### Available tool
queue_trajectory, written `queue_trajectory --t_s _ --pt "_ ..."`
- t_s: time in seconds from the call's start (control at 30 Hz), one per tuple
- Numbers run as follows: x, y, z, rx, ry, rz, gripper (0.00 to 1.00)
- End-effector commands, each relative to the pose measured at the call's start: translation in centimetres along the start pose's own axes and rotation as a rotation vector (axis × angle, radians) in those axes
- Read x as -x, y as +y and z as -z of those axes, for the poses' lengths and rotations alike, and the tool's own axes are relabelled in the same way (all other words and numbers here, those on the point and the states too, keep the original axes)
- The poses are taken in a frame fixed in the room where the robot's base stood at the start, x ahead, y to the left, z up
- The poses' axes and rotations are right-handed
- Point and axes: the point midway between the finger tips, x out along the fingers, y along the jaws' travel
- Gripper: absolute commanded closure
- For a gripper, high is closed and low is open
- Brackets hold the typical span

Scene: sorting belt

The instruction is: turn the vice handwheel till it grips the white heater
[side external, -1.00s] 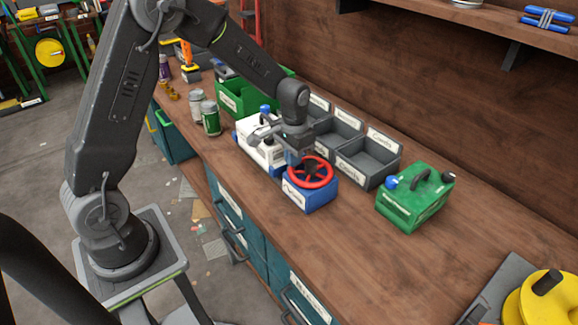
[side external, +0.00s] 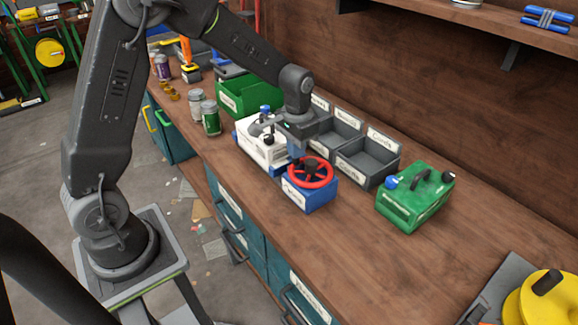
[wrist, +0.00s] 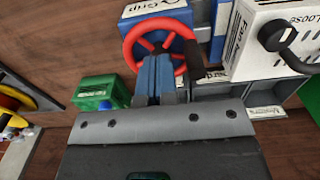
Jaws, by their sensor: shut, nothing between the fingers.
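The red handwheel (side external: 314,186) sits on top of the blue vice block (side external: 309,200). It also shows in the wrist view (wrist: 130,45), with the block behind it bearing a label that seems to read "Grip". The white heater (side external: 255,147) stands behind and left of the wheel, against the blue vice base. In the wrist view the white heater (wrist: 250,55) is at the right, with a black knob and a "LOOSE" label. My gripper (side external: 295,155) is shut and empty, its blue fingertips (wrist: 155,75) at the wheel's rim. I cannot tell whether they touch it.
Grey labelled bins (side external: 367,163) stand behind the vice. A green can (side external: 415,205) with a blue cap is to the right. A green bin (side external: 243,97) and small cans (side external: 211,120) are to the left. The bench front right of the vice is clear.

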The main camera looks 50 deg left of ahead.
Motion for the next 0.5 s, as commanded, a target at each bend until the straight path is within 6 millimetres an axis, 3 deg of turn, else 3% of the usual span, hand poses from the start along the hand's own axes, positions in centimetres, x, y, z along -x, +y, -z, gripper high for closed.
queue_trajectory --t_s 0.5 --pt "5.0 0.0 0.1 0.0 0.003 0.0 1.0"
